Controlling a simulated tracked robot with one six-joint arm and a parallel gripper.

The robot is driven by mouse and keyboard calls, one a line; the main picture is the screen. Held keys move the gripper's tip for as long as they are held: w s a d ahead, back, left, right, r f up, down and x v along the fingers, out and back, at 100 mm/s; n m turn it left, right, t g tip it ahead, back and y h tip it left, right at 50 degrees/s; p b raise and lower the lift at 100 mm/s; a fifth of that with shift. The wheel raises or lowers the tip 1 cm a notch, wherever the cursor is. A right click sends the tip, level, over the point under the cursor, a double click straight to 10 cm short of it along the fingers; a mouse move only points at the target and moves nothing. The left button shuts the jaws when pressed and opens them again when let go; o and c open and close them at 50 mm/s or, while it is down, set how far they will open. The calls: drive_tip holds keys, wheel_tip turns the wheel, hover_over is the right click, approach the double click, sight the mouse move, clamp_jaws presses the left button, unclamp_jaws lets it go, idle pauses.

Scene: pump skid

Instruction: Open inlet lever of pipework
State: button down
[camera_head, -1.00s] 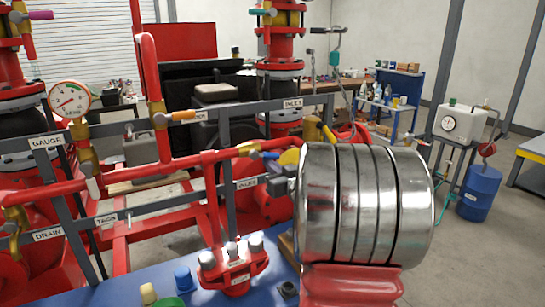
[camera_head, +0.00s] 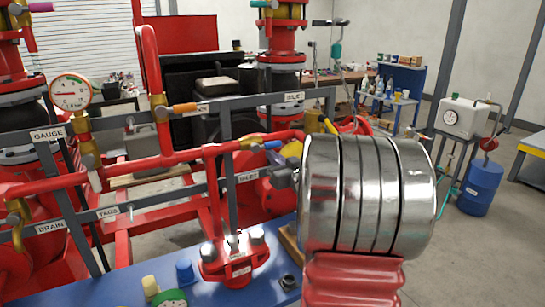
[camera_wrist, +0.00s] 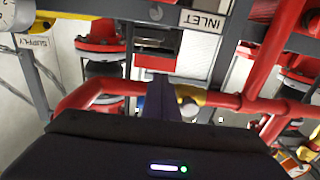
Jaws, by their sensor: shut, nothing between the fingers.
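The inlet lever is a blue handle (camera_head: 272,145) on a brass valve body (camera_head: 250,143) in the horizontal red pipe, in the middle of the head view. It points right, roughly along the pipe.
A pressure gauge (camera_head: 70,92) stands at the left. An orange-handled lever (camera_head: 184,108) is on the upper rail. Red uprights, grey rails and a blue skid deck (camera_head: 120,285) crowd my gripper. My silver wrist hides the right part of the pipework.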

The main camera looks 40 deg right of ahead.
drive_tip(key=v, duration=0.9)
idle(0.8)
idle(0.5)
